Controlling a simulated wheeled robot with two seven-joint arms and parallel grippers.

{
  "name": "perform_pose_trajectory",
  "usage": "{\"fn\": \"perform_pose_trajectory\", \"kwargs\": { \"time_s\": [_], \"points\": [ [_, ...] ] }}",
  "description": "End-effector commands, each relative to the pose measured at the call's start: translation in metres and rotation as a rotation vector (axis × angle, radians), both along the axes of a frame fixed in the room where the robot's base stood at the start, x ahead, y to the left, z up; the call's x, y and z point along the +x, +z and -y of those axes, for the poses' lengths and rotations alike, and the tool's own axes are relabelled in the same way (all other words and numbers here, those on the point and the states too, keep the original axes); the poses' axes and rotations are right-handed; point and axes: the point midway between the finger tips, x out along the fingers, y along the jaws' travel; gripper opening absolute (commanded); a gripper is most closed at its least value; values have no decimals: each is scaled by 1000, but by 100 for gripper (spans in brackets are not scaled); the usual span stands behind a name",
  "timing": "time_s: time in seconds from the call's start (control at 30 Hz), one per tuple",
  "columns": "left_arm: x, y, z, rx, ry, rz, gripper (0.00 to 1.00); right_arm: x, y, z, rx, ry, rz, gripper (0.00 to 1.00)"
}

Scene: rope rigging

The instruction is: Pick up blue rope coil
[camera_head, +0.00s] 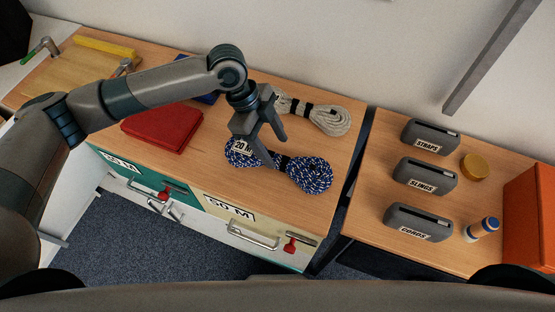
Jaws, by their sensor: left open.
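The blue rope coil (309,174) is blue with white flecks, bound in the middle by a dark band, and has a white "20 M" tag on its left part. It lies on the wooden worktop near its front right. My left gripper (270,150) is open and points down at the middle of the coil, with its fingers hiding part of it. I cannot tell whether the fingers touch the rope. My right gripper is not in view.
A white rope coil (329,119) lies just behind the blue one. A red folded item (162,128) is to the left. Drawers marked "50 M" (230,209) are below the front edge. A second table at right holds grey boxes (424,176) and an orange case (530,215).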

Motion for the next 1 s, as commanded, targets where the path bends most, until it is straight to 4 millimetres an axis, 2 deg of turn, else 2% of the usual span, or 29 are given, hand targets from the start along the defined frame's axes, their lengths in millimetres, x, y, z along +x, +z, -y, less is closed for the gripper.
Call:
{"fn": "perform_pose_trajectory", "kwargs": {
  "time_s": [0.17, 0.3, 0.5, 1.0],
  "points": [
    [-3, -11, 1, 1, 1, -3, 56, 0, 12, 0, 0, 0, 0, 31],
    [-6, -28, 2, 3, 0, -4, 56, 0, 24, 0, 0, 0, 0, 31],
    [-8, -47, 10, 1, -1, -2, 56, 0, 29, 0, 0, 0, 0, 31],
    [-8, -50, 10, 0, 0, -1, 56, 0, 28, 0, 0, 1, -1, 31]
  ]
}}
